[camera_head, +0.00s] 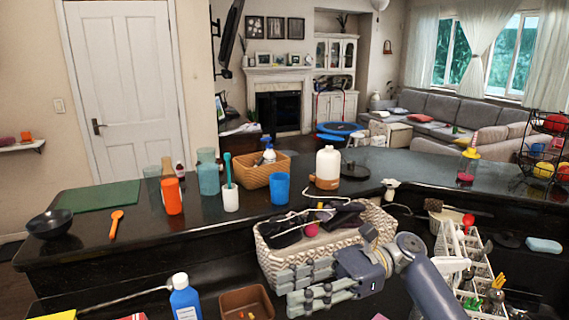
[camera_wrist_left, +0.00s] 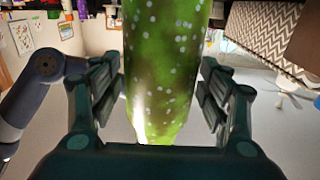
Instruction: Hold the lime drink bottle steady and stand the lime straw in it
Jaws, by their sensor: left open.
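In the left wrist view, a green, see-through bottle with pale specks (camera_wrist_left: 165,65), which looks like the lime drink bottle, stands between the fingers of my left gripper (camera_wrist_left: 160,100). Those fingers are open, one on each side, with narrow gaps to the bottle. The bottle's top is cut off by the frame. My left gripper and this bottle do not show in the head view. My right gripper (camera_head: 308,288) is in front of the woven basket, its fingers apart and nothing seen between them. I cannot make out a lime straw in either view.
The woven basket (camera_head: 268,262) holds dark items and a pink ball. A blue bottle (camera_head: 184,300) and a brown box (camera_head: 247,303) stand left of my right gripper. A white rack (camera_head: 463,262) stands to its right. Cups and a wicker basket (camera_head: 255,171) line the counter behind.

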